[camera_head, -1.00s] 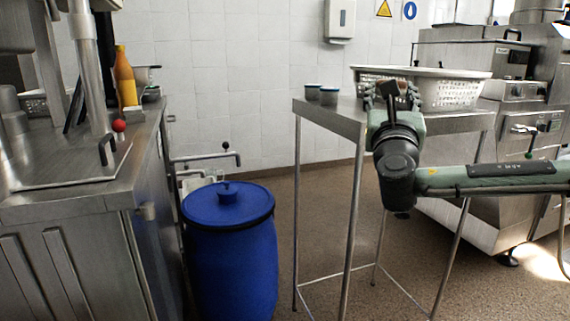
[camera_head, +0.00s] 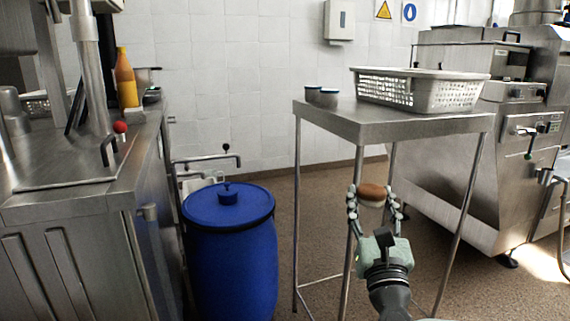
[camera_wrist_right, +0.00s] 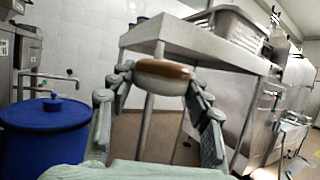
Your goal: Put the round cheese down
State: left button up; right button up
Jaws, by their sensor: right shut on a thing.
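The round cheese (camera_head: 372,193) has a brown top and a pale lower side. It is held between the fingers of my right gripper (camera_head: 374,204), in front of the steel table and below its top. In the right wrist view the cheese (camera_wrist_right: 162,76) sits between the two fingertips of the right gripper (camera_wrist_right: 160,82), with the table edge behind it. My left gripper is in neither view.
The steel table (camera_head: 345,114) carries a white perforated basket (camera_head: 440,93) and two small dark-lidded containers (camera_head: 321,96). Its front left top is clear. A blue barrel (camera_head: 230,240) stands left of it. A steel counter (camera_head: 70,190) is at far left, machinery (camera_head: 525,120) at right.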

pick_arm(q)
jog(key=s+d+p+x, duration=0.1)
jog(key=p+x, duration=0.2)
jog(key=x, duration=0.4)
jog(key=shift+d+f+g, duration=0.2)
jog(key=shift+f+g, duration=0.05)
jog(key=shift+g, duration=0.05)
pick_arm(e)
jog(key=s+d+f+y, duration=0.1)
jog(key=s+f, duration=1.1)
jog(key=s, duration=0.2)
jog(key=shift+s+d+f+n, duration=0.25)
jog(key=shift+d+f+n, duration=0.05)
